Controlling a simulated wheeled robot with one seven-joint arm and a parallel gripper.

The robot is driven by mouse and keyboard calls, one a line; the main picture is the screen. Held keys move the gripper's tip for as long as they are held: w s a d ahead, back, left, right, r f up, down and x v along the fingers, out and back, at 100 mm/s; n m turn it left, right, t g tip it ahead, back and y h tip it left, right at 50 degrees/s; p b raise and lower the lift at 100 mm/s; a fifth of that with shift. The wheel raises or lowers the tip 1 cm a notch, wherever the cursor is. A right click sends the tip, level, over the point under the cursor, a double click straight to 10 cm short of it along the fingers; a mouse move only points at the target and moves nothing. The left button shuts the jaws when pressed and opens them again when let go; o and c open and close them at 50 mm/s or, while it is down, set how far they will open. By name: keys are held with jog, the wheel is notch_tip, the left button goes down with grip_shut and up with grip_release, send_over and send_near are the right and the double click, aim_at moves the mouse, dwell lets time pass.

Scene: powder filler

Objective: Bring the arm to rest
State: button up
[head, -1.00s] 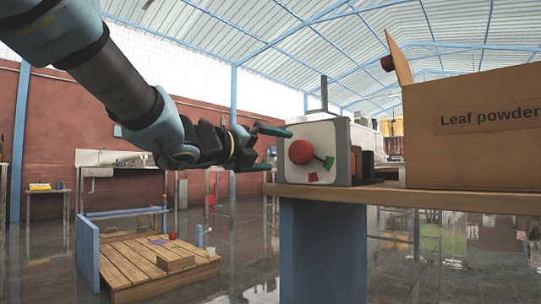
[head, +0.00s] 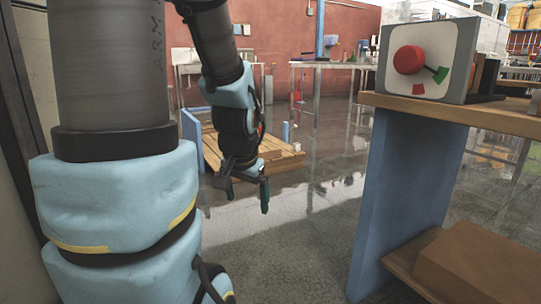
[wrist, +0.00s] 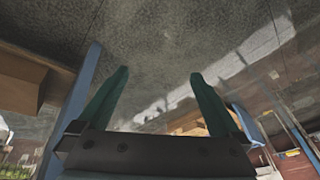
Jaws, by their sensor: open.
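My gripper (head: 247,190) hangs from my arm in the middle left of the head view, its fingers pointing down over the floor. It is open and empty. In the wrist view its two dark green fingers (wrist: 158,88) stand apart with only grey floor between them. The gripper touches nothing. The grey control box (head: 425,58) with a red knob (head: 409,60) stands on the wooden table at the upper right, well apart from my gripper. The knob's pointer is toward the green mark.
The wooden table (head: 470,112) has a blue leg panel (head: 405,195) and a lower shelf holding a brown box (head: 485,265). A low wooden platform (head: 275,155) stands behind my gripper. A sink and benches line the red back wall. The floor (head: 300,245) between is clear.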

jog(key=s+a+f+n+g, duration=0.1)
jog(key=s+f+n+g, duration=0.1)
jog(key=s+n, duration=0.25)
notch_tip(320, 180, up, 38)
jog(key=p, duration=3.8)
jog(key=shift+s+m+g, duration=0.3)
jog(key=shift+s+m, duration=0.05)
jog(key=shift+f, duration=0.15)
